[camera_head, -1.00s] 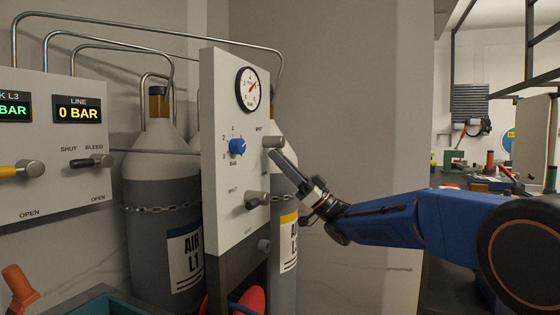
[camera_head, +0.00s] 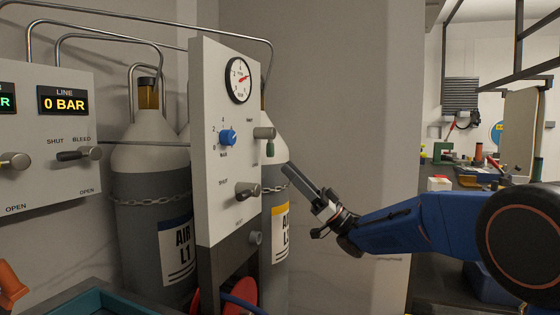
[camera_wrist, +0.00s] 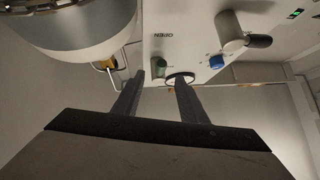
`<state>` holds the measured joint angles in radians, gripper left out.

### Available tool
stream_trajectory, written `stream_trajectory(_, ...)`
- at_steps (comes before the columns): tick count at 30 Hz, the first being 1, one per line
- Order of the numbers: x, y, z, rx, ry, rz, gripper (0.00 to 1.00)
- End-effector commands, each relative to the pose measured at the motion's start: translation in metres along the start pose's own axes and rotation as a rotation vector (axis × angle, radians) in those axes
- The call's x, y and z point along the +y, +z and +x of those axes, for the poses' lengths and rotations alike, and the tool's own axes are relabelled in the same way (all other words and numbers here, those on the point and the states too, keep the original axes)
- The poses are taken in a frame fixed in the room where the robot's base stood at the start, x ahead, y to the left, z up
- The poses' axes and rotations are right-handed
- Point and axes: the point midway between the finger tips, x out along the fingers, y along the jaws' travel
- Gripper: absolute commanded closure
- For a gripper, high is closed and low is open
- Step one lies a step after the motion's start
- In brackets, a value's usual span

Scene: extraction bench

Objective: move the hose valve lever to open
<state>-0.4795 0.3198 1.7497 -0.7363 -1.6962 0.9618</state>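Grey gas cylinders (camera_head: 150,200) stand behind. A second panel (camera_head: 45,145) at left reads LINE 0 BAR. Free room lies right of the panel.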

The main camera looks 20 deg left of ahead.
Motion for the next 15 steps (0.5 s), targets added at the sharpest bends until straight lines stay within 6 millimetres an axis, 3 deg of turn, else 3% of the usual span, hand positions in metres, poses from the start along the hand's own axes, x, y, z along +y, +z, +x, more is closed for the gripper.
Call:
stream_trajectory(7, 0.001, 0.000, -0.050, -0.001, 0.003, 0.000, 0.61)
stream_trajectory(15, 0.001, 0.000, -0.082, 0.000, 0.001, 0.000, 0.61)
